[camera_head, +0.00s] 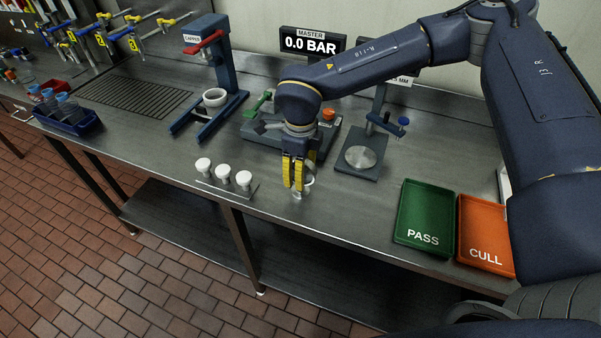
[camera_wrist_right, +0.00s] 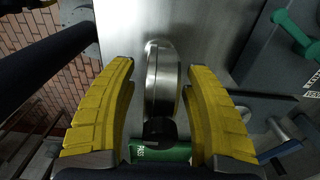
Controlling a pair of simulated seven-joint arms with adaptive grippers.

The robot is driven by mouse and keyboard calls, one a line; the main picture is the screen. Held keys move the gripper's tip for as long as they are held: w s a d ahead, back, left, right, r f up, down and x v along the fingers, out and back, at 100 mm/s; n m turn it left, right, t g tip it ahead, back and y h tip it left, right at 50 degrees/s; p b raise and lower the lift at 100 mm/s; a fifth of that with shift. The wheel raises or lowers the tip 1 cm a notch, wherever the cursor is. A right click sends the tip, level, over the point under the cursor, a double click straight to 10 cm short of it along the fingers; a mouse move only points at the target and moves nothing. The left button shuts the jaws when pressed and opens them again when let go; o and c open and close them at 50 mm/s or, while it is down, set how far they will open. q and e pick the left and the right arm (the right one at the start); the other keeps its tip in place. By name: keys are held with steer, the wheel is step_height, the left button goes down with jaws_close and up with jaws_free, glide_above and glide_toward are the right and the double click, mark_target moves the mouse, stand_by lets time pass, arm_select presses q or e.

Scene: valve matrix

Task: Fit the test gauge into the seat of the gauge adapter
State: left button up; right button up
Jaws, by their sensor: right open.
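My right gripper (camera_head: 297,188) points down near the bench's front edge, with its yellow fingers open. In the right wrist view the fingers (camera_wrist_right: 161,70) stand on both sides of a round metal-rimmed piece, which looks like the test gauge (camera_wrist_right: 163,80), with gaps visible beside it. In the head view the gauge (camera_head: 309,183) is mostly hidden behind the fingers; a pale rim shows at their right. I cannot tell which part is the gauge adapter; the grey fixture (camera_head: 328,137) behind the gripper is partly covered by my right arm. My left gripper is not in view.
A rack with white-capped pieces (camera_head: 223,171) stands left of the gripper. A capper press (camera_head: 228,75) stands behind it. A stand with a round plate (camera_head: 361,157), a green PASS tray (camera_head: 424,213) and an orange CULL tray (camera_head: 484,228) lie to the right.

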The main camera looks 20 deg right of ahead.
steer(key=shift+f, duration=0.55)
steer(key=shift+o, duration=0.2)
jaws_close()
